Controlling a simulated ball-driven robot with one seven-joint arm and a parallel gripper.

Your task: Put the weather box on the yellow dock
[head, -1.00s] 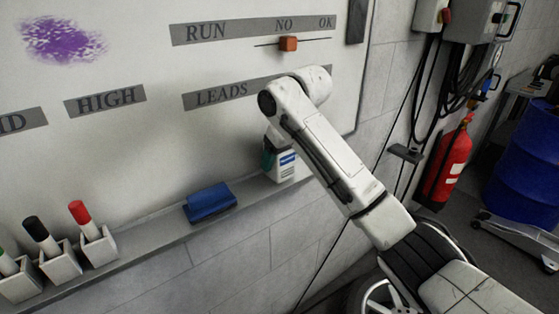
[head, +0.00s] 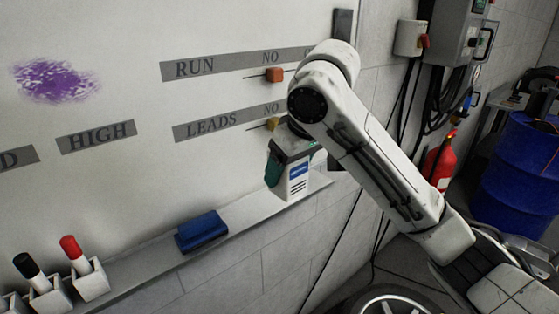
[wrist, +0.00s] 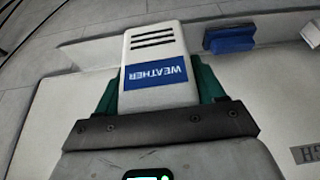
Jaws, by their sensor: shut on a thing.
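The weather box (head: 297,181) is a small white case with a blue label. In the wrist view the box (wrist: 155,50) shows vent slots and the word WEATHER upside down. My gripper (head: 286,164) is shut on it, with a green finger on either side of the box, as the gripper in the wrist view (wrist: 156,92) also shows. In the head view the box is in front of the whiteboard's ledge and seems lifted clear of it, though the gap is hard to judge. No yellow dock can be made out in either view.
A blue eraser (head: 202,231) and holders with markers (head: 82,269) sit on the ledge (head: 245,225), left of the box. To the right are cables, a fire extinguisher (head: 441,164) and a blue drum (head: 523,170).

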